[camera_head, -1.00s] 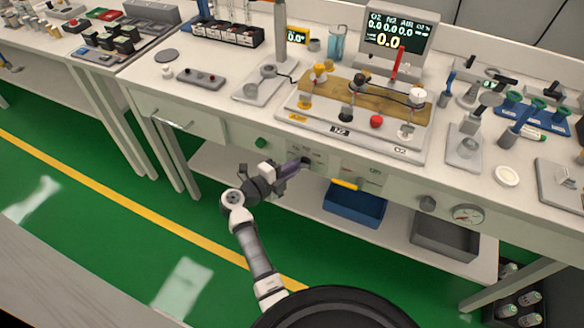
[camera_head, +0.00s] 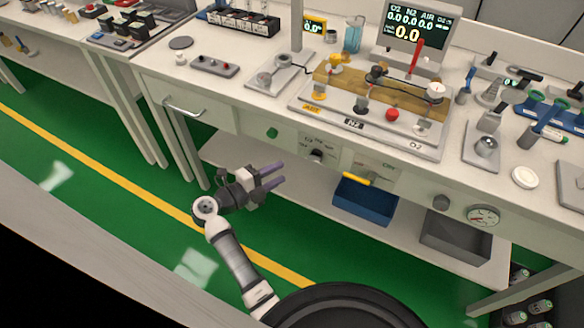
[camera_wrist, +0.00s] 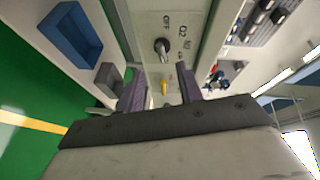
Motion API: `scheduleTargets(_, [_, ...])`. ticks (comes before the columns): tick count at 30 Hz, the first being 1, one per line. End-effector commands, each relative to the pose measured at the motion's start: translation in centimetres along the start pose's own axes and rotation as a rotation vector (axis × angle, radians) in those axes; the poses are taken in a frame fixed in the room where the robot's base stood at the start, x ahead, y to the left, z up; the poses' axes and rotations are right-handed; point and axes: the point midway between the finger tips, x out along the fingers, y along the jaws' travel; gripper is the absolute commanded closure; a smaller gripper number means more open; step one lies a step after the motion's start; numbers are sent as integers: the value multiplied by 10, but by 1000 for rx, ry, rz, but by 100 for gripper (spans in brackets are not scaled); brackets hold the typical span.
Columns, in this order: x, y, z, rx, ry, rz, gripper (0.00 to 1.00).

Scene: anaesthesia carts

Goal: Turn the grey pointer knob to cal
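The grey pointer knob (camera_head: 317,156) is on the bench's front panel, under the worktop, with small printed labels around it. In the wrist view the knob (camera_wrist: 162,47) stands out from the pale panel, beside the labels OFF and O2; other labels are too small to read. I cannot tell surely which label it points at. My gripper (camera_head: 281,174) is left of and below the knob in the head view, apart from it. Its two purple fingers are spread with nothing between them. In the wrist view the knob shows beyond the gap between the fingers (camera_wrist: 160,76).
A yellow handle (camera_head: 356,179) is right of the knob, and a green button (camera_head: 272,132) is left. A grey round knob (camera_head: 441,202) and a gauge (camera_head: 484,215) are farther right. A blue bin (camera_head: 364,203) and grey bin (camera_head: 455,243) stand on the lower shelf.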

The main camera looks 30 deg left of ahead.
Motion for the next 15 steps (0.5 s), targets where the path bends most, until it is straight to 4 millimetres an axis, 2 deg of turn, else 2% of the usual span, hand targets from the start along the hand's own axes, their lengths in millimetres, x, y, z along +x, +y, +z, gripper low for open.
scheduleTargets(3, [-20,1,1,1,-2,0,64])
scheduleTargets(6, [-31,0,0,1,0,-1,64])
scheduleTargets(15, [-38,0,0,1,2,0,64])
